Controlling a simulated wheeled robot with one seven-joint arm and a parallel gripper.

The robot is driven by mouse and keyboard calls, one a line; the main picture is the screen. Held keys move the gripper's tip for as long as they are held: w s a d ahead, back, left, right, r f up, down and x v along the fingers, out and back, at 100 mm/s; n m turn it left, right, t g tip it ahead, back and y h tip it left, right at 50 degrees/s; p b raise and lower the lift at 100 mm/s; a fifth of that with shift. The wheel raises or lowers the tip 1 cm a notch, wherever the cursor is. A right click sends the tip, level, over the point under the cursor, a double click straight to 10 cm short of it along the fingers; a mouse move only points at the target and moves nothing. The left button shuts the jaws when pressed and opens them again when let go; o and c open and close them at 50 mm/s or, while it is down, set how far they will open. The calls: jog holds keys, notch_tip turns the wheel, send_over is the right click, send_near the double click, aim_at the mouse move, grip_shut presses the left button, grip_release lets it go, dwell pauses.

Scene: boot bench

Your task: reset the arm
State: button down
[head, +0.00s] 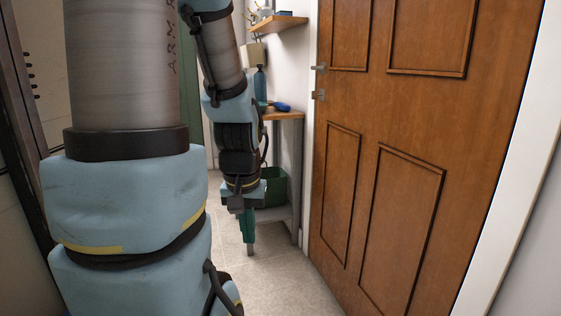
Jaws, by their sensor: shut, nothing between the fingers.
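My arm comes in from the upper left, bends beyond the top edge and hangs down again near the middle of the head view. My gripper (250,243) points straight down above the tiled floor, in front of the small bench. Its fingers are together with nothing between them. It touches no object that I can see. My large near arm links hide much of the left side.
A brown panelled door (400,150) fills the right. Behind my gripper stand a wooden-topped bench (285,116) with a blue item (281,107) on it, and a green bin (273,188) below. A wooden shelf (278,25) hangs above. Tiled floor (285,285) before the door is clear.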

notch_tip(320, 180, up, 23)
jog(key=p, duration=2.1)
jog(key=shift+r+p, duration=0.15)
jog(key=shift+p, duration=0.15)
